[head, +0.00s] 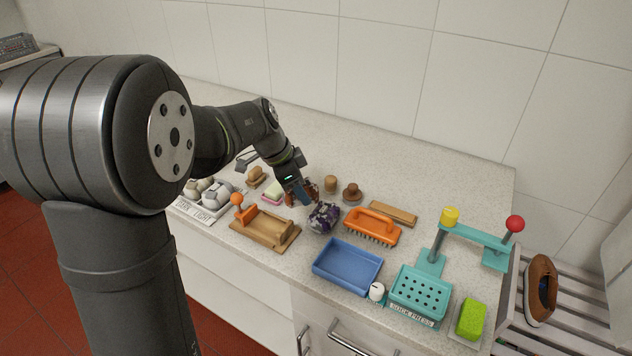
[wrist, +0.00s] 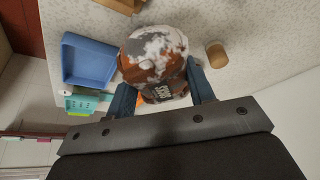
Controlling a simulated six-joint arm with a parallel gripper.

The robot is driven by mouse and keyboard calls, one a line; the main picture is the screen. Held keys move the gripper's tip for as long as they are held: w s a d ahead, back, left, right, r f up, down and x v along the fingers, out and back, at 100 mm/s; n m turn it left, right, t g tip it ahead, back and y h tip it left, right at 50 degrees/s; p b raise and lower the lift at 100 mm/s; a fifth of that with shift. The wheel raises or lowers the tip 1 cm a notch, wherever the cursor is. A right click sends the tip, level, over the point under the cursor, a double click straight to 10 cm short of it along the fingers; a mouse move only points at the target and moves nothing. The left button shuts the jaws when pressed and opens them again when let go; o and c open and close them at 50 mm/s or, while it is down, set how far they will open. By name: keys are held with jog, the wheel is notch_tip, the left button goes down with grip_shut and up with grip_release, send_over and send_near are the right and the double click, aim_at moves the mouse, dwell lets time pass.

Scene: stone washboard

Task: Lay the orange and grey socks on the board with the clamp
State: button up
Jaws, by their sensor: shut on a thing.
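My gripper (head: 302,200) is shut on an orange-brown rolled bundle, seen in the wrist view (wrist: 155,50), with white patches and a dark lettered band. In the head view the bundle is mostly hidden behind the fingers, above the counter. A purple and grey bundle (head: 323,218) lies on the counter just right of my gripper. A wooden board (head: 265,230) with an orange ball (head: 237,199) at its left end is empty, left and in front of my gripper. Pale grey bundles (head: 207,190) sit in a labelled tray at the left. I cannot tell whether they are socks.
An orange brush (head: 371,227), blue tray (head: 347,265) and teal sock press (head: 420,293) with a raised bar (head: 475,236) stand to the right. Corks (head: 330,184), a pink-white block (head: 273,192) and a green sponge (head: 470,320) also sit here. The counter's back right is clear.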

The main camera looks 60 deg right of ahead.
jog(key=w+a+f+m+g+y, duration=0.1)
jog(key=w+a+m+y, duration=0.2)
jog(key=w+a+m, duration=0.45)
jog(key=shift+m, duration=0.95)
jog(key=shift+w+d+x, duration=0.15)
jog(key=shift+d+x, duration=0.05)
jog(key=shift+x, duration=0.8)
jog(key=shift+w+d+x, duration=0.15)
jog(key=shift+x, duration=0.85)
jog(key=shift+w+d+x, duration=0.15)
jog(key=shift+d+x, duration=0.05)
jog(key=shift+x, duration=0.8)
jog(key=shift+f, duration=0.15)
jog(key=o, duration=1.1)
jog(key=v, duration=1.7)
jog(key=shift+w+d, duration=0.3)
